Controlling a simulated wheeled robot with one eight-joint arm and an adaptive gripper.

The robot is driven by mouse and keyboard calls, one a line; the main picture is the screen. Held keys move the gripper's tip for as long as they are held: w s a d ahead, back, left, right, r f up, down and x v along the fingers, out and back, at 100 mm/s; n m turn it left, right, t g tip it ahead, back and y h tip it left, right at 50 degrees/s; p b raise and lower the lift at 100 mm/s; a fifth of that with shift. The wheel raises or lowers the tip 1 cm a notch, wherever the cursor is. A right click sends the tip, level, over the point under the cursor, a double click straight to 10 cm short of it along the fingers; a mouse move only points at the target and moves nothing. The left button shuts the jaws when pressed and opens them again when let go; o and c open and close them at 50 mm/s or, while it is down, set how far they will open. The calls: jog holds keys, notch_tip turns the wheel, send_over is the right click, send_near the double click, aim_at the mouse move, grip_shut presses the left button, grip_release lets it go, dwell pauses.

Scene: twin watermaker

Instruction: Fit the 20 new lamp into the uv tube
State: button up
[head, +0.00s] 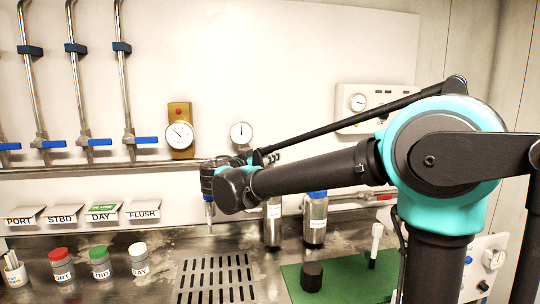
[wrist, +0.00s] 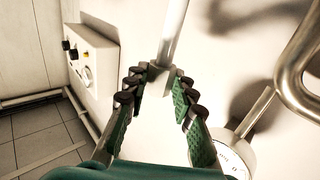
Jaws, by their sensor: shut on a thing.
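My gripper (head: 212,180) is at the end of my arm, left of centre in the head view, above the rear of the steel counter. In the wrist view its green-padded fingers (wrist: 157,72) are closed around the end of a slim pale rod, which looks like the lamp (wrist: 173,32). In the head view the rod (head: 210,214) hangs down below the gripper, its tip apart from the counter. No number is readable on it. I cannot tell for sure which thing is the uv tube; a horizontal metal tube (head: 352,201) runs along the back right, partly hidden by my arm.
A drain grate (head: 217,282) lies in front. Labelled jars (head: 101,263) stand left. A green mat (head: 345,282) holds a black knob-like block (head: 312,276) and a white-topped post (head: 376,238). Gauges (head: 180,135) and pipes line the wall.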

jog(key=shift+f, duration=3.85)
jog(key=o, duration=1)
jog(key=shift+o, duration=0.2)
jog(key=shift+s, duration=0.1)
jog(key=v, duration=1.1)
jog(key=shift+s+a, duration=0.2)
jog(key=shift+s, duration=0.15)
jog(key=shift+s, duration=0.1)
